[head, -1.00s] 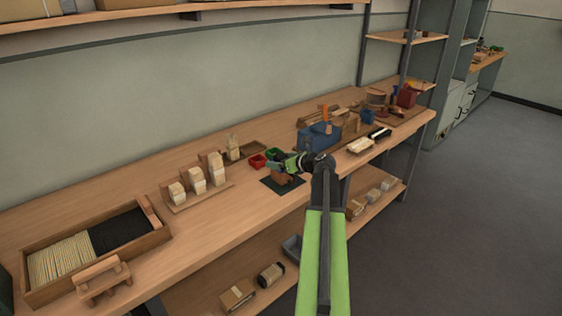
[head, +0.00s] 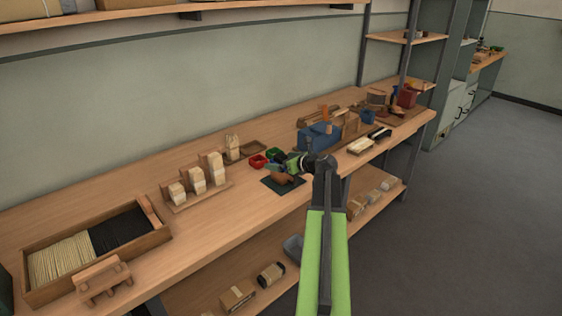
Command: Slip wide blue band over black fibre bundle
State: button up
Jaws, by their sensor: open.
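My gripper (head: 279,166) is open at the end of my green and black arm. It hangs over a small dark mat (head: 269,186) near the bench's front edge. A brown piece (head: 284,180) is on the mat just below the gripper; I cannot tell if they touch. Black fibres (head: 118,229) lie in the right part of a wooden tray at the left, beside pale fibres (head: 58,258). No separate black bundle can be made out. A wide blue band is not clearly visible; the gripper area is too small to tell.
A red bin (head: 257,161) and a green bin (head: 274,154) stand just behind the gripper. Pale bundles stand on a wooden rack (head: 207,192) to the left. A blue machine (head: 318,137) stands to the right. The bench front between tray and mat is clear.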

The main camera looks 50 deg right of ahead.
jog(key=shift+s+a, duration=0.2)
jog(key=shift+s, duration=1.75)
jog(key=shift+s+a, duration=0.15)
jog(key=shift+s, duration=1.75)
jog(key=shift+r, duration=0.1)
